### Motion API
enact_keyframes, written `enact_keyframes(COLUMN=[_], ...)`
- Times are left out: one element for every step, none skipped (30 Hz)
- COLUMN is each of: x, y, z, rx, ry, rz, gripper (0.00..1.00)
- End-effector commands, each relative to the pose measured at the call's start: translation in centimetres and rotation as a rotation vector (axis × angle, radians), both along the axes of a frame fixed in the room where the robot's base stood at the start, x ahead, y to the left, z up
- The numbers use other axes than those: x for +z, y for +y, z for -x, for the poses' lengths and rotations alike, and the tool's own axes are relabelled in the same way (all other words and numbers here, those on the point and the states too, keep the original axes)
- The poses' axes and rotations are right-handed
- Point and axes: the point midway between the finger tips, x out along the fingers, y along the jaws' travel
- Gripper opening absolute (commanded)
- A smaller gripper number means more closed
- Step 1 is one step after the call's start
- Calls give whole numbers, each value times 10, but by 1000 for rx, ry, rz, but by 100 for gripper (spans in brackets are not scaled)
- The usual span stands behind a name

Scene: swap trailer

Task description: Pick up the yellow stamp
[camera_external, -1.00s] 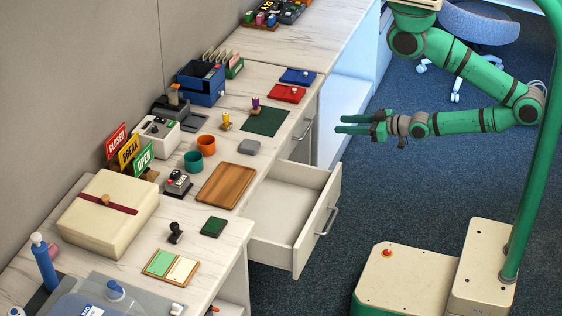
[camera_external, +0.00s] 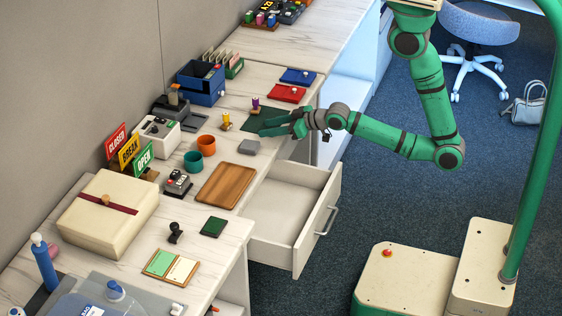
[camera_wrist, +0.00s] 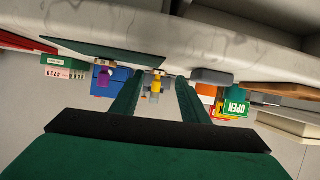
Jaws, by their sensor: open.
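The yellow stamp (camera_external: 226,121) stands upright on the counter, left of the dark green mat (camera_external: 264,121). It also shows in the wrist view (camera_wrist: 156,84), between my fingers in the picture but beyond their tips. My gripper (camera_external: 262,129) is open and empty, low over the right part of the mat, with its fingers pointing left toward the stamp. A clear gap lies between the fingertips and the stamp.
A purple stamp (camera_external: 255,105) stands at the mat's back edge. A grey block (camera_external: 249,147) lies in front of the mat. An orange cup (camera_external: 206,145) and teal cup (camera_external: 193,161) stand to the left. An open drawer (camera_external: 290,205) juts out below the counter.

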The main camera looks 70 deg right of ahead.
Motion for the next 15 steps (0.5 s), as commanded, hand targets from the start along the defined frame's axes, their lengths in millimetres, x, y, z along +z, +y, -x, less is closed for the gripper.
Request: enact_keyframes(x=[5,7,11,14,16,19,22,24,27,29,30,32,33,34,35], y=[2,2,3,4,4,5,5,6,6,6,6,6,6,6,6], z=[-16,-25,-36,-44,-52,-62,-68,-74,-81,-85,-89,-93,-95,-97,-100], rx=[-2,-4,-8,-12,-14,-18,-21,-25,-28,-30,-32,-35,-37,-37,-39], ry=[3,8,17,23,30,40,46,54,62,67,73,78,83,85,88], rz=[-2,-3,-7,-9,-12,-15,-18,-21,-24,-26,-28,-31,-32,-33,-34], gripper=[41,41,41,41,41,41,41,41,41,41,41,41,41,41,41])
